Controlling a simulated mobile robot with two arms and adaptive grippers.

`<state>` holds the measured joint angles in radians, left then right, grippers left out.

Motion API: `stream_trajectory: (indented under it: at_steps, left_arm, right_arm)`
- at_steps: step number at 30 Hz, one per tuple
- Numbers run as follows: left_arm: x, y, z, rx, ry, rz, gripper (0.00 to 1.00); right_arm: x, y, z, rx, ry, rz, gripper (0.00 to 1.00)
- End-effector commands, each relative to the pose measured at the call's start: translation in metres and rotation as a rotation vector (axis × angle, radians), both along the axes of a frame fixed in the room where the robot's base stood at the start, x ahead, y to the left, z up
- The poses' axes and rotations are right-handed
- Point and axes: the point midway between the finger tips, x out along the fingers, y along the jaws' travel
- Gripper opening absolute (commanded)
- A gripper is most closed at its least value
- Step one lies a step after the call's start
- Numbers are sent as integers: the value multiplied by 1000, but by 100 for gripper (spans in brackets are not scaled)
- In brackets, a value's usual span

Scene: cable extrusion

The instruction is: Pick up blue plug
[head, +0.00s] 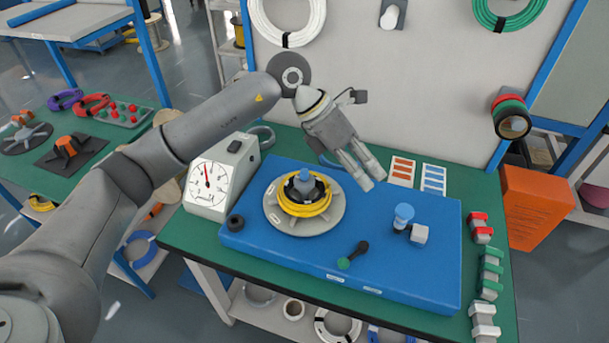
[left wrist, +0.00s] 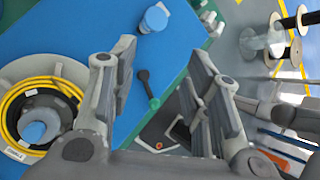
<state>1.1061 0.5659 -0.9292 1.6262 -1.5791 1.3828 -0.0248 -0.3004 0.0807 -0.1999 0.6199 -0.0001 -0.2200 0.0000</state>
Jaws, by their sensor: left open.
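A light blue plug-like piece (head: 403,214) stands on the right part of the blue board (head: 300,258), beside a pale grey block (head: 419,234). It also shows at the top of the left wrist view (left wrist: 153,19). A second blue round piece (head: 305,181) sits at the centre of a yellow cable coil (head: 303,207) on a grey disc. Which of the two is the blue plug, I cannot tell. My left gripper (head: 371,179) is open and empty, above the board between the two. My right gripper is not in view.
A dial gauge (head: 209,183) stands left of the board. A black handle with a green end (head: 354,254) lies at its front. Red, green and grey blocks (head: 490,268) line the table's right edge. An upright white panel rises behind.

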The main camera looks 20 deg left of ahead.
Motion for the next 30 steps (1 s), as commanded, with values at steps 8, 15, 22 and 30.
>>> stream_trajectory:
  at_steps: [8,15,22,30]
  left_arm:
    - [34,123,14,476,-17,99,44]
    - [37,146,6,562,-2,126,44]
    - [40,141,-27,557,-3,125,44]
    - [42,137,-51,558,0,124,44]
  right_arm:
    - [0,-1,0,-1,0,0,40]
    - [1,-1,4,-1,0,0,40]
    - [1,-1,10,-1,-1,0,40]
    - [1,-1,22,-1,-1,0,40]
